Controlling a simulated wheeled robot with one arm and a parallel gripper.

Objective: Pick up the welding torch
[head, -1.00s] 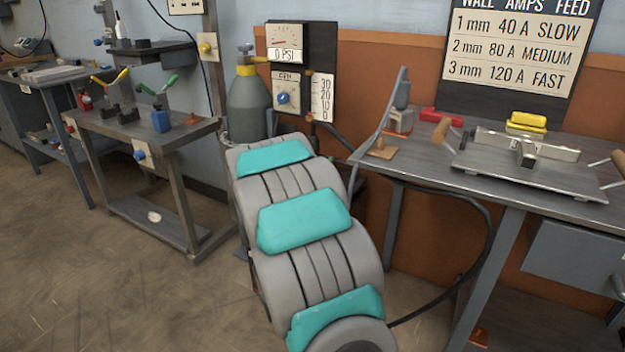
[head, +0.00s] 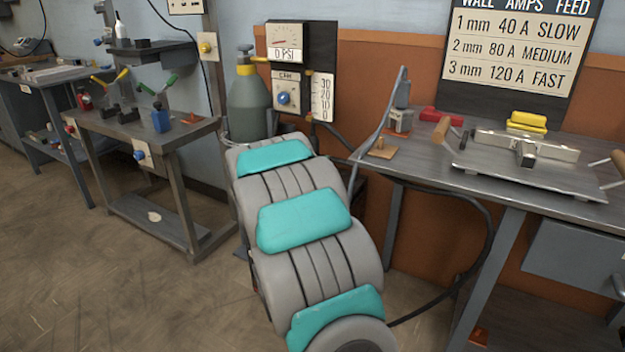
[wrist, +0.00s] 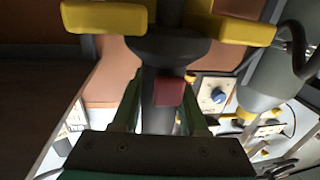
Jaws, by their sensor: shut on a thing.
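In the wrist view the two green fingers of my gripper (wrist: 162,82) are closed around the grey handle of the welding torch (wrist: 156,100). A red block, perhaps its trigger, shows on the handle between the fingers. Beyond the fingers is a wide black collar. Yellow pieces (wrist: 104,17) lie on both sides of the collar; I cannot tell whether the torch touches them. In the head view my own grey and teal arm hides the gripper and the torch.
A gas cylinder (head: 248,105) and a gauge panel (head: 303,60) stand behind my arm. A metal workbench (head: 430,165) with a clamping fixture (head: 525,150) is at right, and a black cable hangs beside its legs. A smaller table (head: 140,130) with clamps is at left. Floor is open at front left.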

